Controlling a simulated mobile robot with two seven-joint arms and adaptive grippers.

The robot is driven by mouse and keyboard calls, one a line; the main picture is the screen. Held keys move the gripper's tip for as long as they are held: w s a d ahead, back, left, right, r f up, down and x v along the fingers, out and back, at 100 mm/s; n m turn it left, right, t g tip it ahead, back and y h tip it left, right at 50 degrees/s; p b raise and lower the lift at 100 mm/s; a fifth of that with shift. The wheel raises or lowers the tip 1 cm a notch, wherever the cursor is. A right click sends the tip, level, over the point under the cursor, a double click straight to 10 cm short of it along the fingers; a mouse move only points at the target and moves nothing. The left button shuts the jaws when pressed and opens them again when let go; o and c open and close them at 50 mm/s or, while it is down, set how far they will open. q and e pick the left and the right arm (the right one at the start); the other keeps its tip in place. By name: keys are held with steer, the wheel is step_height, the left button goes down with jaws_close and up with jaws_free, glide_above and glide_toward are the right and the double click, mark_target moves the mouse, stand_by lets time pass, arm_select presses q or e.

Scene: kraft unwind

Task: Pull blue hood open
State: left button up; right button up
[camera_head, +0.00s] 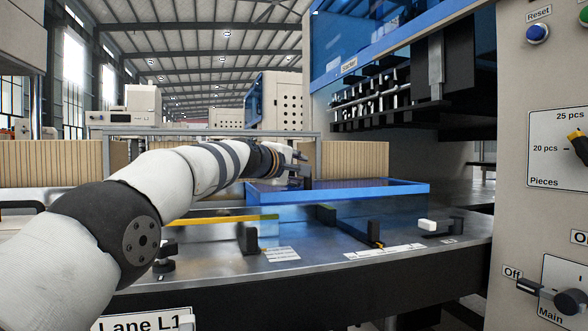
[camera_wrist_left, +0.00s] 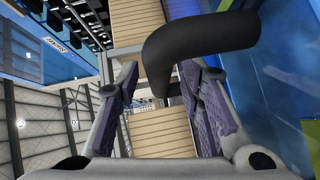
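The blue hood (camera_head: 400,189) is a low, blue-rimmed cover with clear bluish sides over the metal deck, in the middle of the head view. A black handle (camera_head: 307,171) stands at its far left part. My left arm reaches in from the left, and its gripper (camera_head: 297,163) is at this handle. In the left wrist view the black handle (camera_wrist_left: 200,45) is a thick bent bar. The two fingers of the left gripper (camera_wrist_left: 160,75) are apart, with the handle's bent end between or just beyond their tips. Contact cannot be made out. My right gripper is not in view.
A second blue-framed panel (camera_head: 400,45) hangs above on the machine at upper right. A panel with knobs (camera_head: 555,140) stands at far right. Stacked cardboard (camera_head: 350,160) is behind.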

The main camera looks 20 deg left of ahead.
arm_select(q)
steer(key=shift+s+a+r, duration=0.15)
steer(key=shift+s+a, duration=0.2)
steer(key=shift+s, duration=0.15)
steer(key=v, duration=0.9)
steer(key=shift+s+d+r, duration=0.1)
steer(key=shift+s+r, duration=0.05)
steer(key=shift+s, duration=0.8)
